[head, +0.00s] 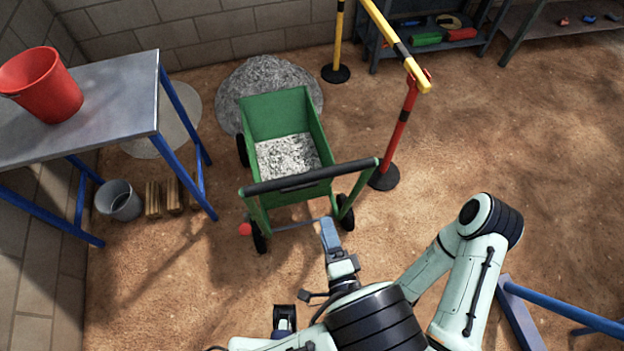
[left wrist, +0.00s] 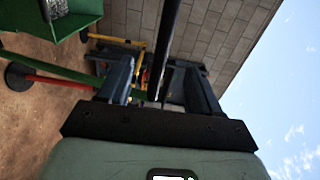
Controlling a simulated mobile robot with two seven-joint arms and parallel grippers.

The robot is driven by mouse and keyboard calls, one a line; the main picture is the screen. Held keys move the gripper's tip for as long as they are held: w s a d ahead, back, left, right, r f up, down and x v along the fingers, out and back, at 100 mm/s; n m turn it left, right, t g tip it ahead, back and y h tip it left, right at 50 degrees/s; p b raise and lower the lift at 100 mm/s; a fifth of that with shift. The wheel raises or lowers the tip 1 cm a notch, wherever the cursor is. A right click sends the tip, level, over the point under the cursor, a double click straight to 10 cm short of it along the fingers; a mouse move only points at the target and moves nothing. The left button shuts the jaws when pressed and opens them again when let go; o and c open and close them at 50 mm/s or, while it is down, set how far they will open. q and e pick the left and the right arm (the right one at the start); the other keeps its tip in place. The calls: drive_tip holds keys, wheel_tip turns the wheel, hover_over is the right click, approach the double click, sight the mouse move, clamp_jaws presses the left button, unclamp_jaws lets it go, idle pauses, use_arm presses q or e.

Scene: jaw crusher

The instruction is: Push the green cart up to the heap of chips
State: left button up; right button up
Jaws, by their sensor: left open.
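The green cart (head: 258,116) stands upright on the dirt floor, with pale grey chips (head: 288,157) in its tub. Its black push bar (head: 300,178) faces me. A grey heap of chips (head: 263,77) lies beyond its far end; the tub hides part of the heap, so I cannot tell whether they touch. My left gripper (head: 329,234) is open and empty, on the near side of the push bar. In the left wrist view a dark bar (left wrist: 169,40) shows between its fingers, with the green tub (left wrist: 62,28) at upper left.
A metal table (head: 110,95) with a red bucket (head: 42,86) stands left; a grey bucket (head: 118,200) is below. A red post (head: 402,125) and yellow barrier bar (head: 395,42) stand right of the cart. A blue frame (head: 560,303) is at lower right.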

sight(313, 181)
use_arm(q)
drive_tip(key=x, duration=0.5)
drive_tip(key=p+x, duration=0.1)
drive_tip(key=x, duration=0.4)
drive_tip(key=p+x, duration=0.1)
drive_tip(key=x, duration=0.4)
drive_tip(key=shift+w+r, duration=0.4)
drive_tip(key=shift+w, duration=0.05)
clamp_jaws()
idle(0.6)
